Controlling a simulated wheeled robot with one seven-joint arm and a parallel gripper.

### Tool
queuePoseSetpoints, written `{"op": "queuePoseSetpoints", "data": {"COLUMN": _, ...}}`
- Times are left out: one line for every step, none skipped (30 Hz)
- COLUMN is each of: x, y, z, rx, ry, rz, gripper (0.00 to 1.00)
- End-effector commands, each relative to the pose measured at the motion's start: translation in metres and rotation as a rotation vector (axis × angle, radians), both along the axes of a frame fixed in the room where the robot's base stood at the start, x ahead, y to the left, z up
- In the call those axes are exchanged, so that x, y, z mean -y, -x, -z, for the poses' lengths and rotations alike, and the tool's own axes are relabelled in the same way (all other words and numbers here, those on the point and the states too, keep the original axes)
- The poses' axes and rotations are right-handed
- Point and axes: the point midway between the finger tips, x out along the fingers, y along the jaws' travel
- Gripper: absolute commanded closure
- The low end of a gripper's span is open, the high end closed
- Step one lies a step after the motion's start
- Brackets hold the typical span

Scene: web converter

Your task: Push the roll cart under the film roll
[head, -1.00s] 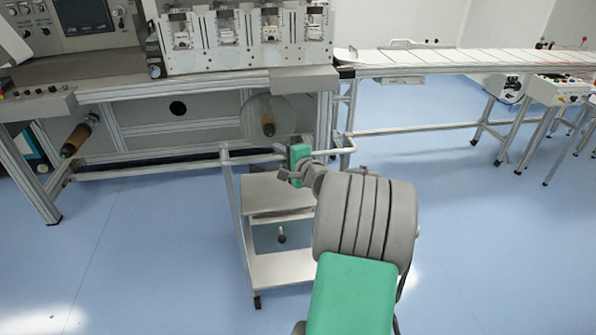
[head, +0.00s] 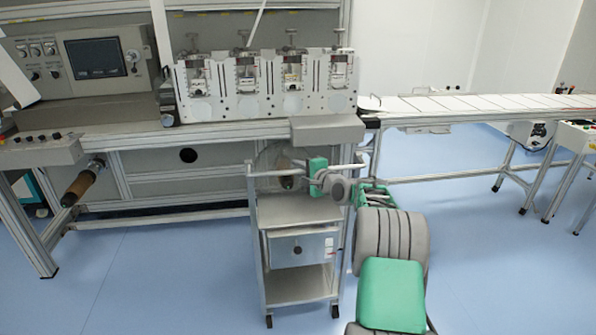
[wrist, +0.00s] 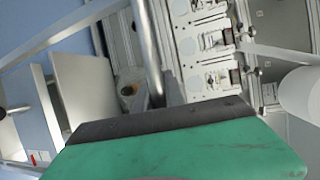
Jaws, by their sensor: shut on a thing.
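The roll cart (head: 300,211) is a grey metal trolley with stacked shelves, standing upright on the floor at the front of the machine. My gripper (head: 308,171) is shut on the cart's upper handle bar, which also shows as a silver bar (wrist: 148,45) in the wrist view. The film roll (head: 287,182) is a pale, see-through disc with a brown core on the machine front. It appears behind the cart's upper frame, partly hidden by the cart and my gripper. I cannot tell how far the cart's top reaches under it.
A second brown core (head: 80,187) sticks out of the machine at the left. A conveyor table (head: 450,105) with metal legs stands at the right. The machine's frame leg (head: 365,185) is close to the cart's right side. Blue floor is open in front.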

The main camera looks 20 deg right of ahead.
Motion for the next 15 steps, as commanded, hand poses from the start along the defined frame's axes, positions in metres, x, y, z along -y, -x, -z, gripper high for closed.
{"op": "queuePoseSetpoints", "data": {"x": 0.0014, "y": 0.0003, "z": -0.0014, "rx": 0.002, "ry": 0.001, "rz": 0.0, "gripper": 1.0}}
{"op": "queuePoseSetpoints", "data": {"x": 0.002, "y": 0.0004, "z": -0.0013, "rx": 0.002, "ry": 0.001, "rz": 0.0, "gripper": 1.0}}
{"op": "queuePoseSetpoints", "data": {"x": 0.0027, "y": 0.0006, "z": -0.0013, "rx": 0.002, "ry": 0.0, "rz": 0.0, "gripper": 1.0}}
{"op": "queuePoseSetpoints", "data": {"x": 0.0032, "y": 0.0009, "z": -0.0013, "rx": 0.002, "ry": 0.0, "rz": 0.0, "gripper": 1.0}}
{"op": "queuePoseSetpoints", "data": {"x": 0.0037, "y": 0.001, "z": -0.0013, "rx": 0.002, "ry": 0.0, "rz": 0.001, "gripper": 1.0}}
{"op": "queuePoseSetpoints", "data": {"x": 0.0045, "y": 0.0013, "z": -0.0013, "rx": 0.002, "ry": 0.0, "rz": 0.001, "gripper": 1.0}}
{"op": "queuePoseSetpoints", "data": {"x": 0.0049, "y": 0.0015, "z": -0.0013, "rx": 0.002, "ry": 0.0, "rz": 0.001, "gripper": 1.0}}
{"op": "queuePoseSetpoints", "data": {"x": 0.0053, "y": 0.0016, "z": -0.0014, "rx": 0.002, "ry": 0.0, "rz": 0.002, "gripper": 1.0}}
{"op": "queuePoseSetpoints", "data": {"x": 0.0059, "y": 0.0019, "z": -0.0015, "rx": 0.002, "ry": -0.001, "rz": 0.002, "gripper": 1.0}}
{"op": "queuePoseSetpoints", "data": {"x": 0.0063, "y": 0.002, "z": -0.0015, "rx": 0.002, "ry": -0.001, "rz": 0.003, "gripper": 1.0}}
{"op": "queuePoseSetpoints", "data": {"x": 0.0066, "y": 0.0022, "z": -0.0015, "rx": 0.002, "ry": -0.001, "rz": 0.003, "gripper": 1.0}}
{"op": "queuePoseSetpoints", "data": {"x": 0.007, "y": 0.0024, "z": -0.0015, "rx": 0.002, "ry": 0.0, "rz": 0.004, "gripper": 1.0}}
{"op": "queuePoseSetpoints", "data": {"x": 0.0074, "y": 0.0025, "z": -0.0016, "rx": 0.002, "ry": 0.0, "rz": 0.004, "gripper": 1.0}}
{"op": "queuePoseSetpoints", "data": {"x": 0.0076, "y": 0.0025, "z": -0.0016, "rx": 0.002, "ry": 0.0, "rz": 0.004, "gripper": 1.0}}
{"op": "queuePoseSetpoints", "data": {"x": 0.0078, "y": 0.0026, "z": -0.0017, "rx": 0.003, "ry": -0.001, "rz": 0.004, "gripper": 0.84}}
